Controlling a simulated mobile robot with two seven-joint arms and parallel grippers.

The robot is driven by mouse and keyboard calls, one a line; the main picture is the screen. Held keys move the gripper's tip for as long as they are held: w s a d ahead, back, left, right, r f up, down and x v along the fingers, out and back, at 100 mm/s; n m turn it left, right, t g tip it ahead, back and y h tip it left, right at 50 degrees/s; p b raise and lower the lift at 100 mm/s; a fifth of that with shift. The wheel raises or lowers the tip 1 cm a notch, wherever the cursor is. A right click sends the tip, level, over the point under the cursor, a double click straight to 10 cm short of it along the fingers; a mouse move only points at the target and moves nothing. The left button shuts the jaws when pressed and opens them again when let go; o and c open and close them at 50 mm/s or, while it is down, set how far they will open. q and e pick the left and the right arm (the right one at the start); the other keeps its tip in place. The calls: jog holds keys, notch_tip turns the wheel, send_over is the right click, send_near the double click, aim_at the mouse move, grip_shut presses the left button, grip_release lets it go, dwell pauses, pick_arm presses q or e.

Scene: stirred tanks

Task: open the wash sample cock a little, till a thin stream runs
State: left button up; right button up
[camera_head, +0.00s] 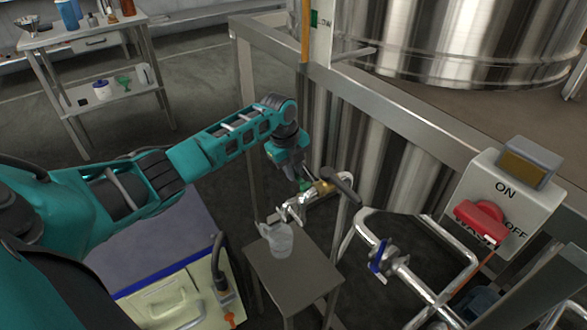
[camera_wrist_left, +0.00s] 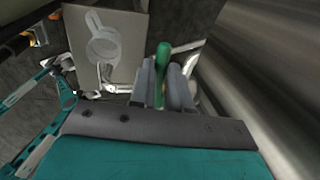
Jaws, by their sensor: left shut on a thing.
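The wash sample cock (camera_head: 295,208) is a short steel fitting on a pipe beside the tank, with a small green lever (camera_wrist_left: 163,60). My left gripper (camera_head: 301,180) points down at it. In the left wrist view the gripper (camera_wrist_left: 161,80) has one grey finger on each side of the green lever and is shut on it. A clear jug (camera_head: 279,241) stands upright below the spout; it also shows in the left wrist view (camera_wrist_left: 103,46). I cannot make out a stream or any liquid in the jug. My right gripper is out of view.
The jug's small steel stand (camera_head: 300,276) is below the cock. A dark-handled brass valve (camera_head: 325,187) is close right of my gripper. A blue-handled valve (camera_head: 379,258) and a switch box with red knob (camera_head: 480,220) are farther right. A steel rail (camera_head: 400,115) runs behind.

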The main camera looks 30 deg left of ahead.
pick_arm(q)
grip_shut()
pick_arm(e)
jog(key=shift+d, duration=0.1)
